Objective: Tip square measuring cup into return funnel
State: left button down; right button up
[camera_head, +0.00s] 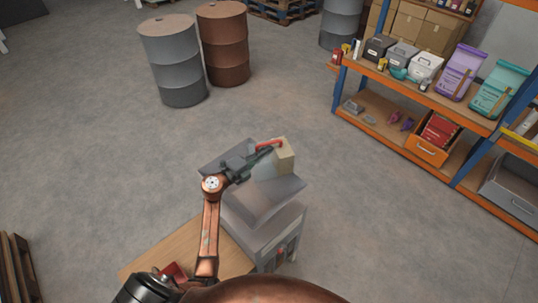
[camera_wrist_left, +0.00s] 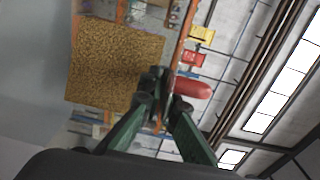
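The square measuring cup (camera_head: 285,160) is a tan box with a red handle, above the far right edge of the grey return funnel (camera_head: 250,205). In the left wrist view the cup (camera_wrist_left: 113,65) shows a speckled golden face, and the red handle end (camera_wrist_left: 192,88) sticks out to the right. My left gripper (camera_head: 268,155) reaches over the funnel to the cup's handle. In the left wrist view its green fingers (camera_wrist_left: 158,108) come together on the handle between cup and red end. The funnel's inside is partly hidden by my arm. My right gripper is not in view.
The funnel tops a grey machine (camera_head: 275,240). A wooden tabletop (camera_head: 228,258) with a red object (camera_head: 172,272) adjoins it. An orange and blue shelf (camera_head: 400,140) with bags and boxes stands at right. Grey (camera_head: 172,60) and brown (camera_head: 223,45) barrels stand behind. The floor between is clear.

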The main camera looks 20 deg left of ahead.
aim_at(255, 149)
pick_arm(q)
jog(key=shift+s+a+r+n+t+h+b, duration=0.3)
jog(key=shift+s+a+t+b, duration=0.4)
jog(key=shift+b, duration=0.85)
jog(key=shift+s+a+r+n+t+h+b, duration=0.1)
jog(key=shift+s+a+r+n+t+b, duration=0.4)
jog(key=shift+b, duration=1.05)
jog(key=s+a+n+t+b, duration=0.1)
jog(key=t+b, duration=0.1)
jog(key=b, duration=0.2)
jog(key=shift+s+a, duration=0.4)
jog(key=shift+s+a+r+n+t+b, duration=0.15)
jog(key=shift+s+a+n+t+b, duration=1.1)
jog(key=shift+b, duration=1.1)
jog(key=shift+w+d+m+t, duration=0.15)
jog(key=shift+m+t, duration=0.1)
jog(key=shift+m, duration=0.1)
